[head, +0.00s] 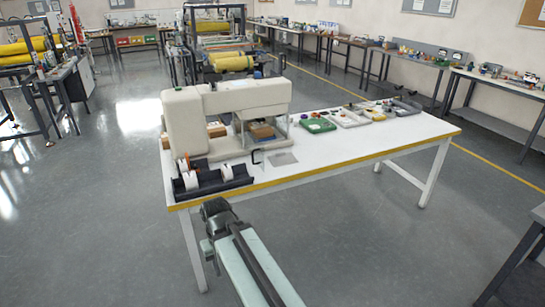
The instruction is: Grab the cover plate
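A small, thin grey plate (282,159), which looks like the cover plate, lies flat on the white table near its front edge. My arm reaches up from the bottom of the head view. Its dark end, with my gripper (215,210), is in front of the table's left front corner, apart from the plate and to its lower left. I cannot make out the fingers or anything held.
The white table (350,150) has a yellow front edge. A black tray with white rolls (212,180) stands at its left front corner. Green and grey trays (318,125) stand along the back right. The table's front right is clear. A dark bench (520,275) is at the lower right.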

